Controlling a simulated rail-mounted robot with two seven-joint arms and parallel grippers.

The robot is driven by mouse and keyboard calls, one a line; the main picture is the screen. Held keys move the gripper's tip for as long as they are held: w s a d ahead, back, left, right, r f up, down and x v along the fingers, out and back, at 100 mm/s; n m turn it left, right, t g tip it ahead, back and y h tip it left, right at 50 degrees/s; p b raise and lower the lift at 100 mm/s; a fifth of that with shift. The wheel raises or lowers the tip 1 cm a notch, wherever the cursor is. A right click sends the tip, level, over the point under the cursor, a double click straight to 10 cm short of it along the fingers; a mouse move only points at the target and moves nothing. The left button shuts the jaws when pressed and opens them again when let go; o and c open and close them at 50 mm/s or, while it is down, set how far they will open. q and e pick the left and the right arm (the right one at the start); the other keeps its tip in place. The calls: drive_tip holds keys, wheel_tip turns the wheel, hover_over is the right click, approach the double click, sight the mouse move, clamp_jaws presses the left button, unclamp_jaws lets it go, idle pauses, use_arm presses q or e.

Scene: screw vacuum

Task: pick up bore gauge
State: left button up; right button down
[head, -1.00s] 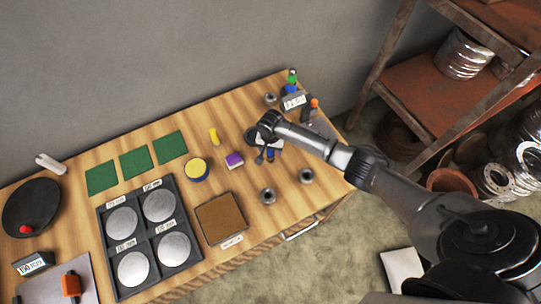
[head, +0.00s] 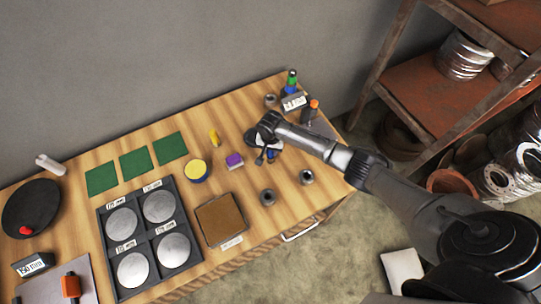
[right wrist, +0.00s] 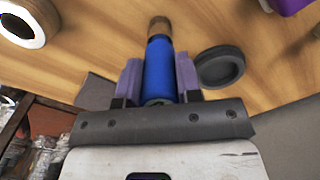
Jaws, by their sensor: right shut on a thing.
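My right gripper (right wrist: 158,78) is shut on a blue cylindrical handle with a brown end, which looks like the bore gauge (right wrist: 158,65). Its two purple fingers press on either side of the handle in the right wrist view. In the head view my right gripper (head: 267,148) is low over the right part of the wooden table, with a bit of blue showing just below it. The rest of the gauge is mostly hidden by the gripper and wrist. I cannot tell whether it is clear of the table. My left gripper is not in view.
A purple block (head: 234,160), a yellow-topped round tin (head: 196,169) and two small metal rings (head: 268,197) (head: 306,176) are near. A labelled block (head: 293,102) and a green-capped bottle (head: 291,80) stand behind. A dark tray (head: 145,220) holds several discs. A shelf (head: 440,85) stands right.

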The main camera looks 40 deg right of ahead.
drive_tip(key=shift+r, duration=0.1)
drive_tip(key=shift+r, duration=0.55)
wheel_tip(320, 180, up, 3)
drive_tip(key=shift+f+p, duration=0.1)
drive_tip(key=shift+p, duration=0.2)
drive_tip(key=s+a+r+p, duration=0.1)
drive_tip(key=s+a+r, duration=0.1)
drive_tip(key=s+r, duration=0.5)
drive_tip(key=s, duration=0.4)
drive_tip(key=shift+s+p, duration=0.25)
drive_tip(key=shift+p, duration=0.15)
